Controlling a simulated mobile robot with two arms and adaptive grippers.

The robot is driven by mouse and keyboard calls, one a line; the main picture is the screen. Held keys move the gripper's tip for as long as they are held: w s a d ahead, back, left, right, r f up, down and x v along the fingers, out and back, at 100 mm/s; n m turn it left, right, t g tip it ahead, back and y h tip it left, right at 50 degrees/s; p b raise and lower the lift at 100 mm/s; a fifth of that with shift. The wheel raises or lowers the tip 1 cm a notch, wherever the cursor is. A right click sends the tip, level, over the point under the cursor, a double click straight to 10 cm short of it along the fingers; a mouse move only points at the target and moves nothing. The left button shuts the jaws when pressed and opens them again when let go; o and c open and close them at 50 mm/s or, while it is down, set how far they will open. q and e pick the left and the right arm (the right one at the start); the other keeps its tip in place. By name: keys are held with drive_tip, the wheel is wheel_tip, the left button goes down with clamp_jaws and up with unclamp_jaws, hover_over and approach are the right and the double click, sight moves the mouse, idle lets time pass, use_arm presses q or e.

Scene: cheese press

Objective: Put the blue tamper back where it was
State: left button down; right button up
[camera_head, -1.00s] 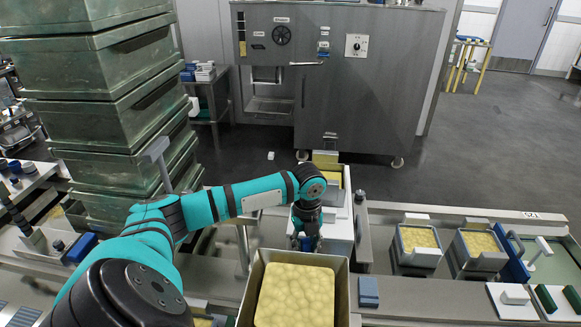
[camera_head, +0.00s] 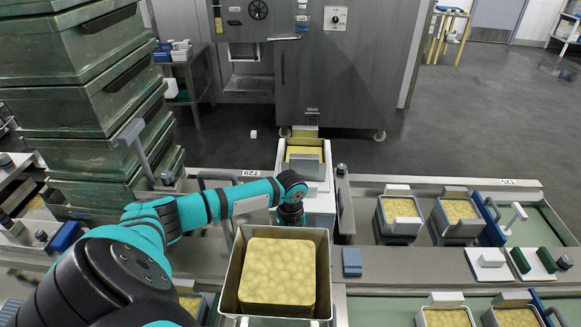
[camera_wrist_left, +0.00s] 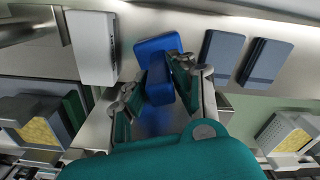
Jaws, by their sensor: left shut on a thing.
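The blue tamper (camera_wrist_left: 158,70) is between the fingers of my left gripper (camera_wrist_left: 158,92) in the left wrist view. The gripper is shut on it. The tamper has a broad blue plate at the end away from the gripper and a narrower blue part between the fingers. In the head view my left wrist (camera_head: 290,212) is just beyond the metal bin of curd; the bin hides the fingers and the tamper. I cannot tell whether the tamper touches a surface. My right gripper is not in view.
The metal bin (camera_head: 230,285) holds a pale yellow block (camera_head: 278,272). A small blue block (camera_head: 352,262) lies right of it. Two grey-blue pads (camera_wrist_left: 222,57) and a white block (camera_wrist_left: 92,47) flank the tamper in the wrist view. Green crates (camera_head: 85,110) stand stacked at left.

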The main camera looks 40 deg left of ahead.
use_arm(q)
drive_tip(key=c, duration=1.1)
unclamp_jaws()
drive_tip(key=shift+f, duration=0.1)
wheel_tip(320, 180, up, 12)
drive_tip(key=shift+r, duration=0.2)
